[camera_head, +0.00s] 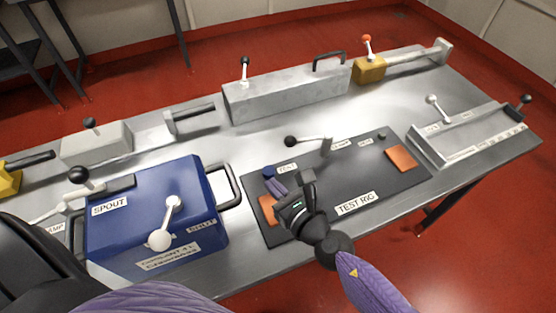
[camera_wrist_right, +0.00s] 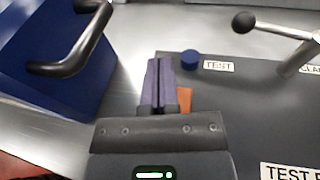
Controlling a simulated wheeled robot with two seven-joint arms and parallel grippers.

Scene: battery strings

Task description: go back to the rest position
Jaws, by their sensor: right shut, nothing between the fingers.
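My right gripper (camera_head: 276,187) is over the left part of the dark TEST RIG plate (camera_head: 350,180). Its purple fingers are shut together and empty, and they show in the right wrist view (camera_wrist_right: 158,75). Their tips are close to a small blue button (camera_wrist_right: 190,59) beside the TEST label; I cannot tell whether they touch anything. The wrist and fingers partly hide the left orange pad (camera_head: 267,208). My left gripper is not in view.
A blue box (camera_head: 150,205) with a side handle (camera_head: 226,186) stands left of the plate. The plate carries a black-knobbed lever (camera_head: 310,143) and an orange pad (camera_head: 401,158). A long grey block (camera_head: 287,92) stands behind. A grey slide fixture (camera_head: 470,135) is at right.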

